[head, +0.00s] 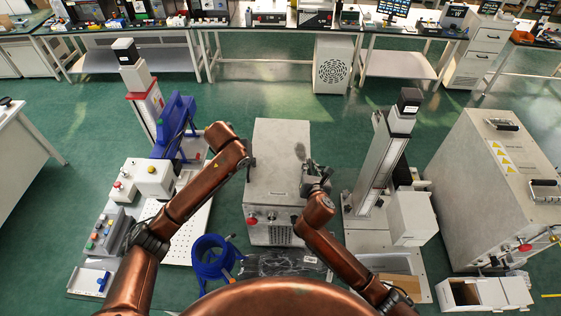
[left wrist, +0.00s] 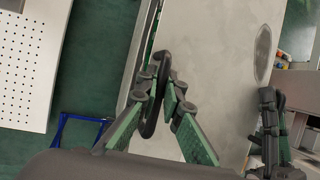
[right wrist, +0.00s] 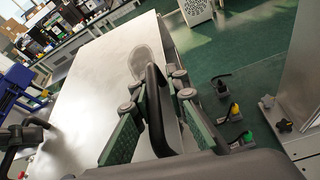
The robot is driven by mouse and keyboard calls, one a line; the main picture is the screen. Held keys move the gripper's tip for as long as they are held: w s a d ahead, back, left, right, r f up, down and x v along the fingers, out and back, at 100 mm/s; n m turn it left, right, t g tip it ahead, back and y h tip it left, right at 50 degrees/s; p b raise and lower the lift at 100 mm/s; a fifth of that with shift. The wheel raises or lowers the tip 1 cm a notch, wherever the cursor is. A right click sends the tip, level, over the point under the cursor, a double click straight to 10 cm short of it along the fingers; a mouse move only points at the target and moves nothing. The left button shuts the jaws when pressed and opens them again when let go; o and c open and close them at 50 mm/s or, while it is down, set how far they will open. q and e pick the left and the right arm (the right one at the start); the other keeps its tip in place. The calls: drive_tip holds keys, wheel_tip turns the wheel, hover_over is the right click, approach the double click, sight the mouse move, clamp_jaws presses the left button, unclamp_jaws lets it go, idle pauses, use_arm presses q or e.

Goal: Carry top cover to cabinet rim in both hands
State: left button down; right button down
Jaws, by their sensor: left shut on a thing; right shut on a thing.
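The top cover (head: 275,150) is a flat grey metal panel with a dark oval patch and a black handle at each side. In the head view it lies level over the cabinet (head: 280,230); I cannot tell whether it touches the rim, which is hidden under it. My left gripper (head: 248,162) is shut on the cover's left handle, a black loop in the left wrist view (left wrist: 157,95). My right gripper (head: 317,178) is shut on the right handle, which shows in the right wrist view (right wrist: 155,110).
A blue frame (head: 178,125) and a white perforated board (head: 190,225) stand left. A lift column (head: 385,165) and a large grey cabinet (head: 490,180) stand right. Green floor is clear behind, up to the workbenches.

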use_arm(q)
drive_tip(key=shift+s+d+f+b, duration=0.25)
drive_tip(key=shift+f+b, duration=0.15)
drive_tip(key=shift+f, duration=0.15)
use_arm(e)
drive_tip(key=shift+s+a+f, duration=0.1)
drive_tip(key=shift+a, duration=0.3)
use_arm(q)
drive_tip(key=c, duration=2.5)
unclamp_jaws()
drive_tip(key=shift+f, duration=0.15)
use_arm(e)
drive_tip(key=c, duration=2.3)
unclamp_jaws()
drive_tip(key=shift+f, duration=0.15)
use_arm(q)
drive_tip(key=shift+o, duration=0.8)
drive_tip(key=shift+w, duration=0.15)
use_arm(e)
drive_tip(key=shift+o, duration=0.6)
use_arm(q)
drive_tip(key=shift+o, duration=1.3)
drive_tip(key=shift+a+r, duration=0.1)
drive_tip(key=shift+r, duration=0.1)
use_arm(e)
drive_tip(key=shift+o, duration=1.4)
drive_tip(key=shift+d, duration=0.15)
drive_tip(key=shift+d+f, duration=0.1)
use_arm(q)
drive_tip(key=shift+a, duration=0.1)
